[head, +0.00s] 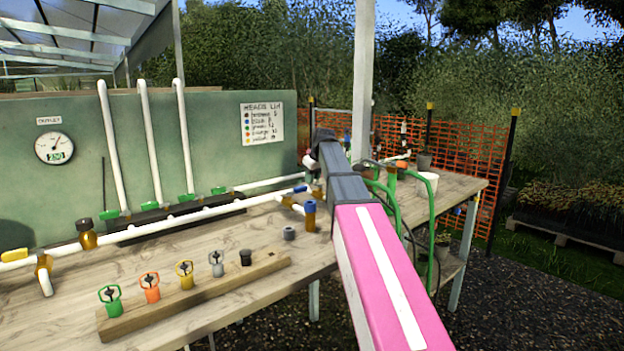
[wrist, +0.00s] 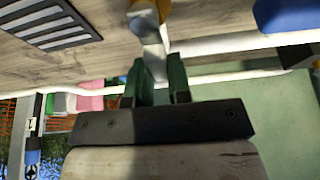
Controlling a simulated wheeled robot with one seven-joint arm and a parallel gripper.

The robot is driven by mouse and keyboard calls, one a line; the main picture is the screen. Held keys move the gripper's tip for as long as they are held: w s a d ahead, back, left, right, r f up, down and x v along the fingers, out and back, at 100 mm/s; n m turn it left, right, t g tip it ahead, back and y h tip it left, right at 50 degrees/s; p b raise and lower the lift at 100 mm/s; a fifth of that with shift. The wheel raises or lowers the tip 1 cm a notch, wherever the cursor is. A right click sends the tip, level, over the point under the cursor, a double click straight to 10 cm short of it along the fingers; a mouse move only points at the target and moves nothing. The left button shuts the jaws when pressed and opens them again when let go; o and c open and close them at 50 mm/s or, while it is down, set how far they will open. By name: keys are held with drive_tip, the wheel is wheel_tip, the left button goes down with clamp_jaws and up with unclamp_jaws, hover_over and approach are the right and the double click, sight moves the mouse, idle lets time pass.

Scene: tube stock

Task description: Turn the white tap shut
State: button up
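The white tap shows in the wrist view as a pale lever handle (wrist: 154,52) below a brass-coloured body at the top edge. My gripper (wrist: 157,72) has two green fingers, one on each side of the handle. The gap between them is narrow and the handle appears to fill it, so the gripper looks shut on the handle. In the head view my pink and grey arm reaches over the bench and hides the gripper and the white tap.
Neighbouring taps on the white pipe have blue (head: 310,207), black (head: 84,224) and yellow (head: 14,255) handles. A wooden block (head: 200,298) with several coloured heads lies on the bench front. A green wall (head: 215,150) stands behind. Green hoses (head: 432,215) hang right of my arm.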

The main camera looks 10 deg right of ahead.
clamp_jaws()
drive_tip(key=shift+d, duration=0.1)
drive_tip(key=s+d+m+g+h, duration=0.1)
drive_tip(key=d+m+h, duration=0.5)
drive_tip(key=m, duration=1.2)
drive_tip(key=shift+s+g, duration=0.35)
drive_tip(key=shift+g, duration=0.05)
drive_tip(key=shift+d, duration=0.1)
drive_tip(key=o, duration=0.7)
unclamp_jaws()
